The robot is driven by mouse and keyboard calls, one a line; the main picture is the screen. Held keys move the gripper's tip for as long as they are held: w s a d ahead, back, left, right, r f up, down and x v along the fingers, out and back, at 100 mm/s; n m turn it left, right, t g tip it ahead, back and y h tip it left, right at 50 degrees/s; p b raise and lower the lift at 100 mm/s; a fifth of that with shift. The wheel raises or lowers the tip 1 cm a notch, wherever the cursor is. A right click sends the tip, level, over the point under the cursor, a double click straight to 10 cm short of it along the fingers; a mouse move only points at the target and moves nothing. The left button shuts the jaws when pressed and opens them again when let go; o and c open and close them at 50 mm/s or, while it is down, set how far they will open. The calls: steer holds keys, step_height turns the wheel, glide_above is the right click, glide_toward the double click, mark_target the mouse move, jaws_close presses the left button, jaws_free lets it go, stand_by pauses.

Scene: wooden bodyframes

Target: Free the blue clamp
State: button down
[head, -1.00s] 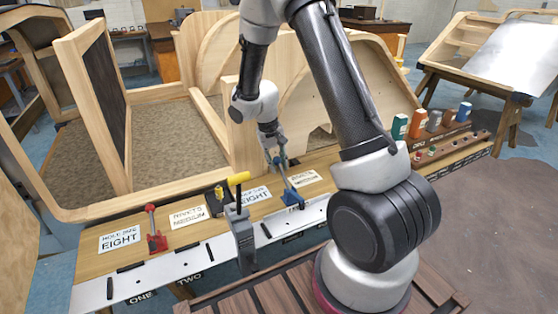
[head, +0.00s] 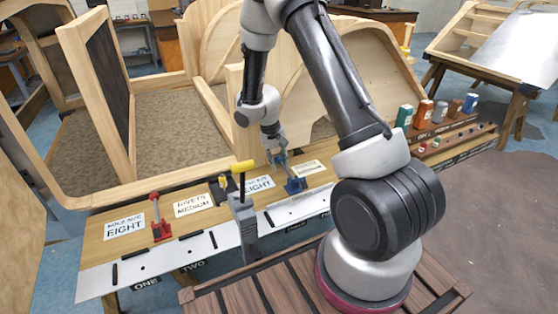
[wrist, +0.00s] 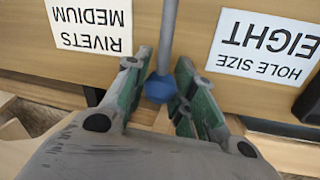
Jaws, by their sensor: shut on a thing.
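The blue clamp (head: 295,185) stands on the front edge of the wooden bench, beside the metal strip. Its lever rises from the base toward my gripper (head: 276,154). In the wrist view the lever shows as a grey rod with a blue round knob (wrist: 159,88) at its end. My gripper (wrist: 158,85) has its green-padded fingers on either side of this knob and is shut on it. The clamp's base is outside the wrist view, and my fingers partly hide the handle in the head view.
A red clamp (head: 160,230) stands to the left, and a grey clamp with a yellow handle (head: 243,166) stands nearer. Label cards, including RIVETS MEDIUM (head: 193,204), lie on the bench. A wooden bodyframe (head: 133,205) rises behind. Coloured bottles (head: 404,117) stand at right.

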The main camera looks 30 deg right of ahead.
steer(key=shift+a, duration=0.1)
steer(key=c, duration=1.1)
jaws_free()
steer(key=shift+c, duration=0.2)
step_height(320, 180, up, 12)
steer(key=a, duration=0.2)
steer(key=shift+w+a+f, duration=0.15)
steer(key=shift+w, duration=0.1)
